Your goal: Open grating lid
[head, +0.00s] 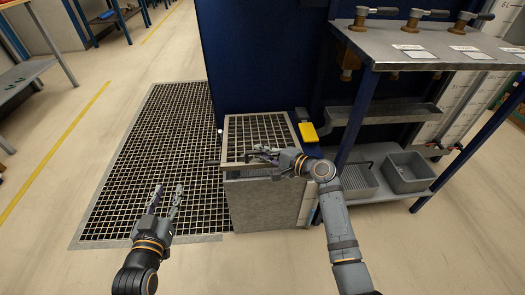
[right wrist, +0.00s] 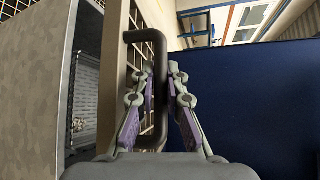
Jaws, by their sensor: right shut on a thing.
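The grating lid (head: 262,130) has a pale frame around a dark grid and lies over a grey metal box (head: 268,205). A dark gap shows under its front edge, and part of the box's inside (right wrist: 85,100) shows in the right wrist view. My right gripper (head: 257,153) is at the lid's front edge. It is shut on the black lid handle (right wrist: 158,60), which passes between its fingers; the fingers hide part of the bar. My left gripper (head: 166,198) is open and empty, apart from the box, over the floor grating at the left.
A large floor grating (head: 165,130) lies left of the box. A dark blue panel (head: 255,50) stands behind it. At the right is a metal bench (head: 440,55) with a lower shelf holding grey bins (head: 408,172). A yellow part (head: 307,132) sits beside the lid.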

